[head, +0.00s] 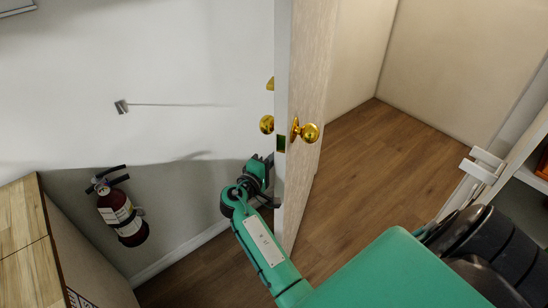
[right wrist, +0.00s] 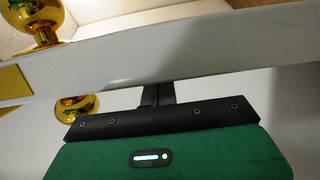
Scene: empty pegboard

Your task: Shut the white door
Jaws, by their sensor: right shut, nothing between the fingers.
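The door (head: 283,210) stands open, edge-on to me in the head view, with a white edge and a pale wood-grain right face. Gold knobs (head: 308,132) stick out on both sides, with a latch plate between them. In the right wrist view the white door edge (right wrist: 200,55) crosses the picture, with the gold knobs at the left. My right gripper (head: 264,170) is shut and empty on the left side of the door, below the knobs. Its fingers (right wrist: 157,94) point at the door; I cannot tell whether they touch. My left gripper is not in view.
A door frame with a white strike piece (head: 483,165) stands at the right. Wood floor (head: 375,170) lies open between door and frame.

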